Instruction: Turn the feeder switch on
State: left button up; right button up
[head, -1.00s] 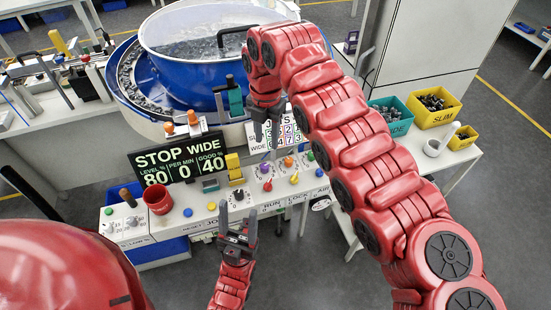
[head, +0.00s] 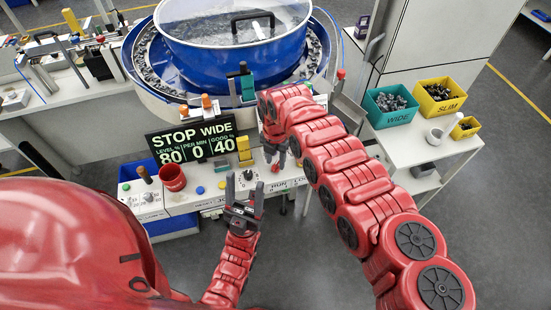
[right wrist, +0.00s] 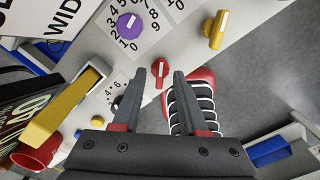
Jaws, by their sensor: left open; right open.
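A small red rotary switch (right wrist: 160,72) is on the white console (head: 180,205); it also shows in the head view (head: 275,168). A RUN label is on the console's front edge below it. I cannot read a feeder label. My right gripper (right wrist: 158,75) is open and empty, its fingers pointing toward the red switch, which appears between the tips; contact cannot be told. In the head view, my right arm hides part of the console. My left gripper (head: 245,188) is open and empty, in front of the console by the black dial (head: 249,176).
A purple knob (right wrist: 129,23) and a yellow knob (right wrist: 217,28) flank the red switch. A red cup (head: 172,178) and a STOP WIDE display (head: 190,140) are at the left. The blue bowl (head: 225,45) stands behind. WIDE (head: 392,113) and SLIM (head: 440,100) bins are at the right.

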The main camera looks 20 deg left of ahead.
jog(key=shift+f, duration=0.4)
jog(key=shift+r, duration=0.1)
grip_shut()
